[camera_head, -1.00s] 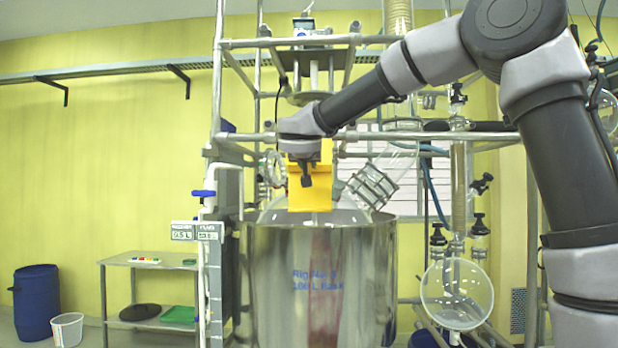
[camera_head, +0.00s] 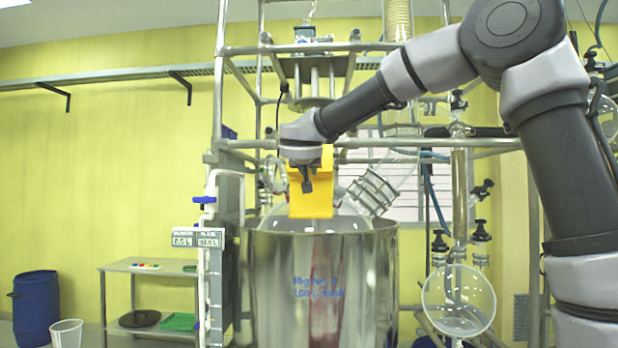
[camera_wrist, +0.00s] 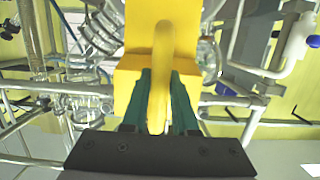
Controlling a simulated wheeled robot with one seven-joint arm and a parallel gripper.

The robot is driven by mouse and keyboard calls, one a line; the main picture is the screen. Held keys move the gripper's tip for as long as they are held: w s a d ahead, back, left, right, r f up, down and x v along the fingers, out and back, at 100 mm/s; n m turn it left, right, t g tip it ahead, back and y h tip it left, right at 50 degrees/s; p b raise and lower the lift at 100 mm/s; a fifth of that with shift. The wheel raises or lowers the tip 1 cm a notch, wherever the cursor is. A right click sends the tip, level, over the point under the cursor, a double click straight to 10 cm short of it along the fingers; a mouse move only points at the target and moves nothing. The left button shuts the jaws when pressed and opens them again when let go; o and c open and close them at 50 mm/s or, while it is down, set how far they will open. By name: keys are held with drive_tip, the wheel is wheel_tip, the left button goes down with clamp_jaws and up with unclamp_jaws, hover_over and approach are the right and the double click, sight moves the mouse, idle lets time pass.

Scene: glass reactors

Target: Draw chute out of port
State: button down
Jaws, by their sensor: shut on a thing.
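The yellow chute (camera_head: 312,197) stands above the steel reactor vessel (camera_head: 318,285) in the head view. In the wrist view the chute (camera_wrist: 138,78) fills the middle, with its curved yellow handle (camera_wrist: 160,85) toward the camera. My gripper (camera_wrist: 165,100) has its green fingers on both sides of the handle and is shut on it. In the head view my gripper (camera_head: 306,180) is in front of the chute. The chute's lower end appears at the vessel's rim level, over the glass dome (camera_head: 350,208). The port itself is hidden, so I cannot tell whether the chute is still inside it.
Metal frame bars (camera_head: 290,48) surround the vessel, above and at the sides. An angled glass neck (camera_head: 372,192) is close on the chute's right. A blue-handled valve (camera_head: 204,200) is at the left. A low side table (camera_head: 150,268) and blue drum (camera_head: 36,305) stand far left.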

drive_tip(key=shift+w+r+g, duration=0.15)
drive_tip(key=shift+r+g, duration=0.05)
drive_tip(key=shift+r, duration=0.55)
drive_tip(key=shift+w+r+g, duration=0.1)
drive_tip(key=shift+r+g, duration=0.1)
drive_tip(key=shift+r, duration=0.5)
idle(0.3)
drive_tip(key=shift+s+r, duration=0.3)
idle(0.4)
drive_tip(key=shift+s+a+r, duration=0.1)
drive_tip(key=shift+s+r, duration=1.3)
drive_tip(key=shift+s, duration=0.3)
drive_tip(key=shift+s+r, duration=0.3)
drive_tip(key=shift+s, duration=0.05)
drive_tip(key=shift+s, duration=0.1)
